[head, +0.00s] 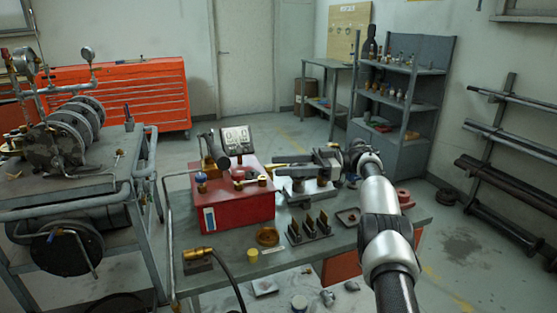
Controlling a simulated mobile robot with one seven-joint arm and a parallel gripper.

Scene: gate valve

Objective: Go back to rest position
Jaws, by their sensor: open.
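My arm reaches in from the lower right over the workbench. My gripper (280,168) points left at its end, open, beside the right side of a red box (238,208). I cannot tell at this size whether the fingertips touch any fitting. No object shows clearly between the fingers.
A pump cart (70,180) stands left. Shelves (400,100) stand behind.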

